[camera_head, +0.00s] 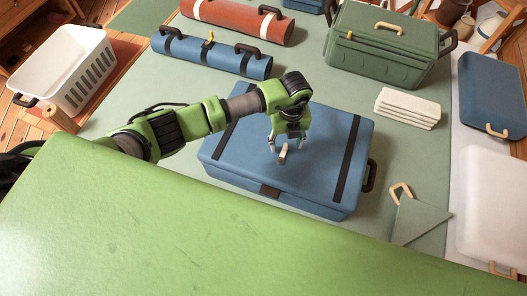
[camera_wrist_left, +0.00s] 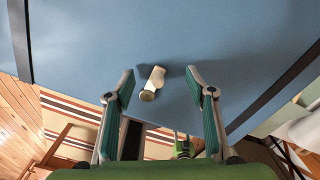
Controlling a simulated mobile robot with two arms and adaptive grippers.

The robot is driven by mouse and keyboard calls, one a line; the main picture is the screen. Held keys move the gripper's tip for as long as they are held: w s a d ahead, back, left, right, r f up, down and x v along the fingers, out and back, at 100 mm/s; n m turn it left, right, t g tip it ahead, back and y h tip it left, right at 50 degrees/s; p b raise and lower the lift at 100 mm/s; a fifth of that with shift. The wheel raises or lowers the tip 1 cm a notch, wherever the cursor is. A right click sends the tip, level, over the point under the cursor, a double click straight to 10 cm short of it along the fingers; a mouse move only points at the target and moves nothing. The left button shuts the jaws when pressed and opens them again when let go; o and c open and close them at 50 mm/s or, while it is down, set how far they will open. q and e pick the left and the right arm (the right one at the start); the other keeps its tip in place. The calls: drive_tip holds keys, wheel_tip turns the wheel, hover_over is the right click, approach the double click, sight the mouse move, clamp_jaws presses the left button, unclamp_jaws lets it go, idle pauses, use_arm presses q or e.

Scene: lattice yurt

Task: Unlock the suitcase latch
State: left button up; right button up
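The blue suitcase (camera_head: 325,135) lies flat and closed on the green table, with two dark straps, a dark handle on its right side and a dark piece on its front edge. A small cream latch knob (camera_head: 283,156) stands on its lid; it also shows in the left wrist view (camera_wrist_left: 152,84). My left gripper (camera_head: 288,146) points down over the lid. In the left wrist view its two fingers (camera_wrist_left: 160,82) are apart, one on each side of the latch, with gaps between.
Rolled blue (camera_head: 210,54) and red (camera_head: 240,18) bundles lie behind. A green case (camera_head: 383,50) and folded white cloths (camera_head: 407,107) are at the back right. A white basket (camera_head: 62,68) stands at the left. A green folded piece (camera_head: 419,220) lies right of the suitcase.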

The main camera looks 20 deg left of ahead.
sight(286, 144)
idle(0.4)
use_arm(q)
drive_tip(key=shift+a+r+p, duration=0.1)
drive_tip(key=shift+r+p, duration=2.75)
drive_tip(key=shift+r, duration=0.7)
drive_tip(key=shift+w+r, duration=0.1)
drive_tip(key=shift+r, duration=0.35)
wheel_tip(286, 144, up, 11)
